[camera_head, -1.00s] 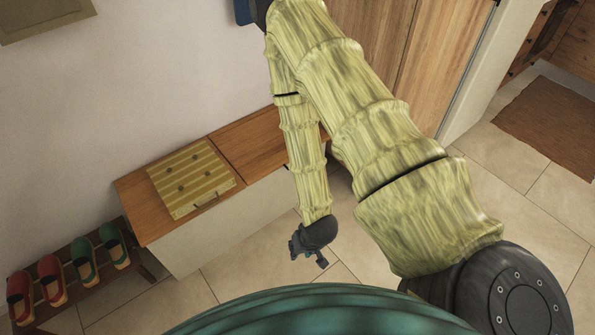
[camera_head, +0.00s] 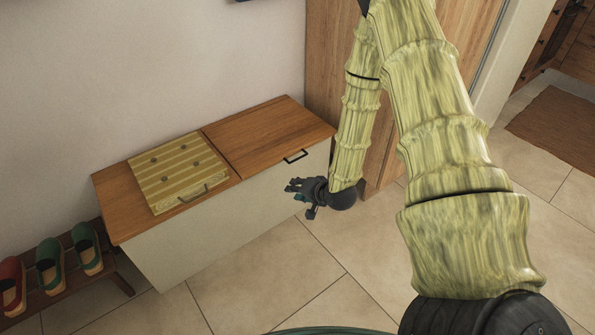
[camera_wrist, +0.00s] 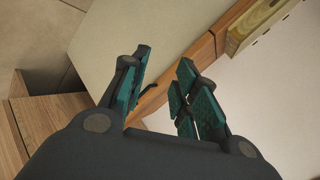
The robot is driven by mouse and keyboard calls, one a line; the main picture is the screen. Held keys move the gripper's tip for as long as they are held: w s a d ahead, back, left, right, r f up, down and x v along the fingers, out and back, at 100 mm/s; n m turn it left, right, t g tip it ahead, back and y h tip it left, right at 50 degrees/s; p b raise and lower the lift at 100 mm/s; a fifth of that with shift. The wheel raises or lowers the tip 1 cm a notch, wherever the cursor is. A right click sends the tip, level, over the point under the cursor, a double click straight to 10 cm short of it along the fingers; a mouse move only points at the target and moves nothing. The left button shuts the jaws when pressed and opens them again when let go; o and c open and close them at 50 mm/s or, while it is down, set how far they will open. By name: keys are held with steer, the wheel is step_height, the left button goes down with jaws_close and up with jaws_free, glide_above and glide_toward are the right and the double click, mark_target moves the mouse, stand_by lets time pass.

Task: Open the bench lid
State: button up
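The bench (camera_head: 180,249) has a pale front and a wooden top in two parts. Its right lid (camera_head: 262,135) is bare, lies flat and closed, and has a dark handle (camera_head: 296,156) at its front edge. My gripper (camera_head: 300,196) is in front of the bench's right end, below and apart from the handle. In the wrist view my gripper (camera_wrist: 163,88) has its fingers spread with nothing between them; the dark handle (camera_wrist: 150,87) shows beyond them, partly hidden by a finger.
A low shoe rack (camera_head: 65,285) with red and green slippers stands left of the bench. A tall wooden cabinet (camera_head: 332,70) stands close to its right end. The tiled floor (camera_head: 290,275) in front is clear.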

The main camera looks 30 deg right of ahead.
mark_target(298, 158)
steer(key=w+d+f+m+t+b, duration=0.2)
steer(key=w+d+m+t+b, duration=0.15)
steer(key=d+b, duration=0.35)
steer(key=w+d+f+m+t+b, duration=0.2)
steer(key=w+d+b, duration=0.2)
steer(key=d+b, duration=0.3)
steer(key=shift+g, duration=0.25)
steer(key=b+x, duration=0.1)
steer(key=x, duration=0.2)
steer(key=a+b+x, duration=0.1)
steer(key=b+x, duration=0.1)
steer(key=x, duration=0.2)
steer(key=b+x, duration=0.2)
steer(key=x, duration=0.2)
steer(key=shift+w+a+f, duration=0.1)
steer(key=shift+a, duration=0.1)
jaws_close()
